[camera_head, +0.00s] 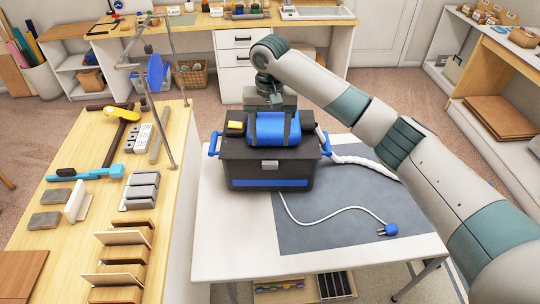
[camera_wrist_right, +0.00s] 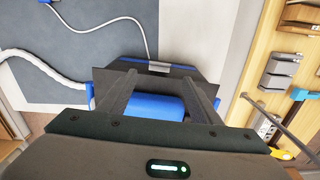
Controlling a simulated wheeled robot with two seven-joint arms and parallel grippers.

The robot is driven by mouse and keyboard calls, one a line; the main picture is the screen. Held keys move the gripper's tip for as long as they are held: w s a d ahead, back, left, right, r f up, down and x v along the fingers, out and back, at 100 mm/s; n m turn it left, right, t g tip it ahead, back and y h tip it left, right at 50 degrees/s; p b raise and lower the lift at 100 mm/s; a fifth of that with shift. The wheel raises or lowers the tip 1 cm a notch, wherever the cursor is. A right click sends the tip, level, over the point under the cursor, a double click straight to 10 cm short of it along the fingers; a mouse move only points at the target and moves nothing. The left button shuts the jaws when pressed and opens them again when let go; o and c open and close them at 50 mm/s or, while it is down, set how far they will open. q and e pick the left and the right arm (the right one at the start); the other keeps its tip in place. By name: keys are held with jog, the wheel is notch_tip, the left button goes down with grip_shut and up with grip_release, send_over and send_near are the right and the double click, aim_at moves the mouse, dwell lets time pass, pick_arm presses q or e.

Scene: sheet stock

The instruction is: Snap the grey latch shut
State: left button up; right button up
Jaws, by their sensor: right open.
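A black toolbox (camera_head: 230,168) with blue side handles and a blue front stripe stands on the white table. The grey latch (camera_head: 270,166) is on its front face, near the top; it also shows in the wrist view (camera_wrist_right: 159,67). Whether it is fastened, I cannot tell. A blue rounded part (camera_head: 272,128) sits on top of the box. My right gripper (camera_head: 271,141) is open above the box, its fingers pointing down on either side of the blue part, behind the latch. Contact with that part is unclear. My left gripper is out of view.
A white cord with a blue plug (camera_head: 391,229) lies on the grey mat (camera_head: 320,232), right and front of the box. A thicker white hose (camera_head: 365,162) lies to the right. A wooden bench (camera_head: 60,230) with blocks and tools stands left. The table's front is largely clear.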

aim_at(270, 164)
notch_tip(270, 164, down, 8)
jog(key=p, duration=0.3)
jog(key=shift+f, duration=0.85)
